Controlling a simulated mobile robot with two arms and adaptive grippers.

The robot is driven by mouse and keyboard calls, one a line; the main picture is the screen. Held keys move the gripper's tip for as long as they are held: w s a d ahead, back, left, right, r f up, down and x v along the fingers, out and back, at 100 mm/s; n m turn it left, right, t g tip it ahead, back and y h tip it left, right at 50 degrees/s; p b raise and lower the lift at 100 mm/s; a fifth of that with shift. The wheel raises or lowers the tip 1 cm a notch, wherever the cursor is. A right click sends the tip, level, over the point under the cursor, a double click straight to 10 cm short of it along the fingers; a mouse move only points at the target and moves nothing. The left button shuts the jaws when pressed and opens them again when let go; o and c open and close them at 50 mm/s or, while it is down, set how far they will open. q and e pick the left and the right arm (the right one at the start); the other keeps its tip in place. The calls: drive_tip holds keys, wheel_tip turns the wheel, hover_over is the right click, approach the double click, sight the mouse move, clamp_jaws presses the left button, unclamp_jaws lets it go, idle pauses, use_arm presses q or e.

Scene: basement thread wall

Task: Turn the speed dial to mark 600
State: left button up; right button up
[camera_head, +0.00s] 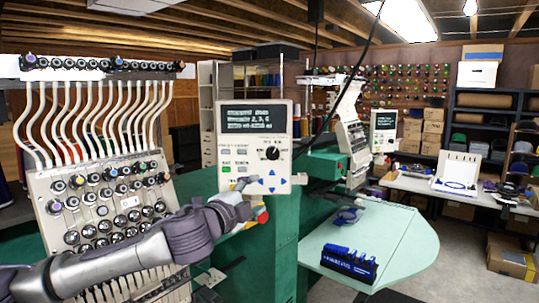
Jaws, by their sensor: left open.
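The control panel (286,107) is a light box with a dark screen at its top, standing upright in the middle of the view. The speed dial is a round black knob (272,153) on the right half of the panel, below the screen; its marks are too small to read. Blue arrow buttons sit below the dial. My left gripper (245,186) is open at the panel's lower left, below and left of the dial and apart from it. It hides the panel's lower left corner. My right gripper does not show.
A threaded embroidery machine head (110,195) with white tubes fills the left. A green table (400,235) with a blue holder (349,263) reaches out at right. A red-and-yellow button (262,215) lies close to my left wrist. Floor is open at lower right.

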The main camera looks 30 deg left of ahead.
sight(271, 155)
use_arm(q)
wheel_tip(271, 155, up, 6)
drive_tip(key=s+a, duration=0.2)
drive_tip(key=shift+m+t, duration=0.4)
drive_tip(key=w+p, duration=0.2)
drive_tip(key=w, duration=0.2)
drive_tip(key=w+a+p, duration=0.1)
drive_tip(key=w+p, duration=0.2)
drive_tip(key=w, duration=0.1)
drive_tip(key=w+p, duration=0.3)
drive_tip(key=w, duration=0.2)
drive_tip(key=shift+a+r, duration=0.2)
drive_tip(key=shift+r, duration=0.15)
drive_tip(key=shift+w+f, duration=0.1)
drive_tip(key=shift+w, duration=0.3)
drive_tip(key=shift+s, duration=0.1)
